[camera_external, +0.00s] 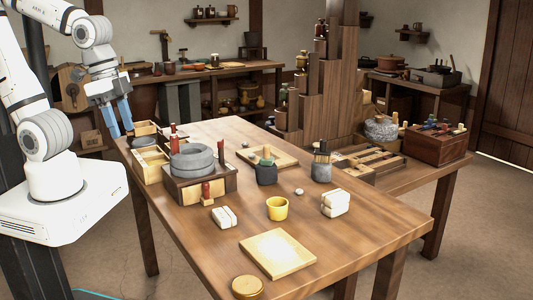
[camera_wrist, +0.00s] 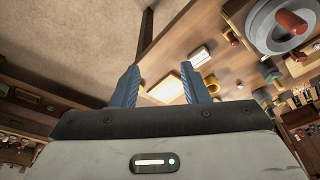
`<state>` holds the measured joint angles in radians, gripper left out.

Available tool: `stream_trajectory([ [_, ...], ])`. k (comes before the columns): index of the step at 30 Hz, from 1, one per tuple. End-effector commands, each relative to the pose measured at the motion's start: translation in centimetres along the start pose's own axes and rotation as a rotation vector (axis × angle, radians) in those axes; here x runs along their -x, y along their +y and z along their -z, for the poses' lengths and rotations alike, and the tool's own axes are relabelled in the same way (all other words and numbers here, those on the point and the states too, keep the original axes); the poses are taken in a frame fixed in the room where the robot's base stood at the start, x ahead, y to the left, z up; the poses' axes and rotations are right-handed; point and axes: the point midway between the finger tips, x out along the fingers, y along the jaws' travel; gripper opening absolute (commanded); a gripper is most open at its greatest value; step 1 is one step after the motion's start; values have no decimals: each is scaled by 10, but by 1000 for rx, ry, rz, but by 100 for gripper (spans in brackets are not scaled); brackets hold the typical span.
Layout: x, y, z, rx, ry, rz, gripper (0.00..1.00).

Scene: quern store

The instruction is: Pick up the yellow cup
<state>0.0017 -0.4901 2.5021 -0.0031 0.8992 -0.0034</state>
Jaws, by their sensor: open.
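The yellow cup (camera_external: 277,208) stands upright on the wooden table (camera_external: 330,245), near its middle front. It also shows in the wrist view (camera_wrist: 210,82), small and partly hidden behind the right finger. My gripper (camera_external: 123,118) is at the far left edge of the table, well away from the cup, pointing down. In the wrist view my gripper (camera_wrist: 160,85) has its blue fingers spread apart with nothing between them at close range.
A quern stone (camera_external: 192,160) on a wooden box stands between my gripper and the cup. White bundles (camera_external: 224,217) and (camera_external: 335,203) flank the cup. A pale board (camera_external: 277,253) and a round yellow-brown lid (camera_external: 247,287) lie in front. Dark jars (camera_external: 266,172) stand behind.

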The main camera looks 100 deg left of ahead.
Motion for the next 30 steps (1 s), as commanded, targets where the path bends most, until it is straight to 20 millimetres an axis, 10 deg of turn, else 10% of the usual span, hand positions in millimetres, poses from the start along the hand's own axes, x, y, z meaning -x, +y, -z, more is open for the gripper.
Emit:
stream_trajectory([
  [7,0,0,0,0,0,0,42],
  [20,0,0,0,0,0,0,78],
  [30,-2,-2,9,-8,-5,0,79],
])
